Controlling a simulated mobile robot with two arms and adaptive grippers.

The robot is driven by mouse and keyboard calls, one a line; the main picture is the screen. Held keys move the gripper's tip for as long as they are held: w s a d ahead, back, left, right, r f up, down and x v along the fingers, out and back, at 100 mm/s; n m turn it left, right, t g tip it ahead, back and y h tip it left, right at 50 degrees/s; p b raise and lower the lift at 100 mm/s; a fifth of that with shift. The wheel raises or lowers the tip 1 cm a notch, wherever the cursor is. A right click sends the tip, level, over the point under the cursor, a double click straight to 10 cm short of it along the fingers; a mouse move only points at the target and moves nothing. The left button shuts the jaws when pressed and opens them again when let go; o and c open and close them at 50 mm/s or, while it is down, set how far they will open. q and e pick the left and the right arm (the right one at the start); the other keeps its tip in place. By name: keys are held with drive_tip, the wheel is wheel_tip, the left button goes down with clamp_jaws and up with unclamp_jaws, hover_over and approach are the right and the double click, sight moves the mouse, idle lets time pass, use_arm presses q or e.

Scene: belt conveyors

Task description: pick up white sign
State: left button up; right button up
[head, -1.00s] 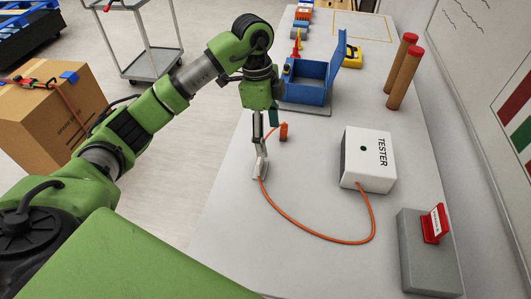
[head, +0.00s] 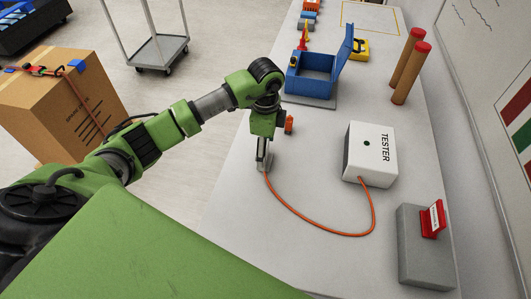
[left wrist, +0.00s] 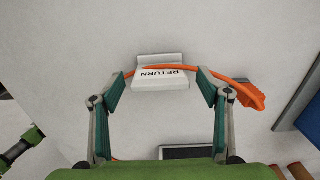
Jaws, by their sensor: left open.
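The white sign (left wrist: 160,79) reads "RETURN" and stands on the table in the left wrist view, upside down as I see it. Its light base shows behind it, and an orange cable passes along its top edge. My left gripper (left wrist: 161,84) is open, with one green-padded finger on each side of the sign and a gap to both. In the head view my left gripper (head: 264,146) points down at the table, and the sign is mostly hidden behind it. My right gripper is not in view.
The orange cable (head: 316,230) runs to a white tester box (head: 371,153). An orange plug (left wrist: 252,97) lies near the right finger. A blue open box (head: 310,74) stands behind, and a red sign (head: 432,219) on a grey block (head: 425,258) at right.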

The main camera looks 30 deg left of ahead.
use_arm(q)
drive_tip(key=shift+f, duration=1.2)
drive_tip(key=c, duration=1.1)
drive_tip(key=shift+r, duration=0.15)
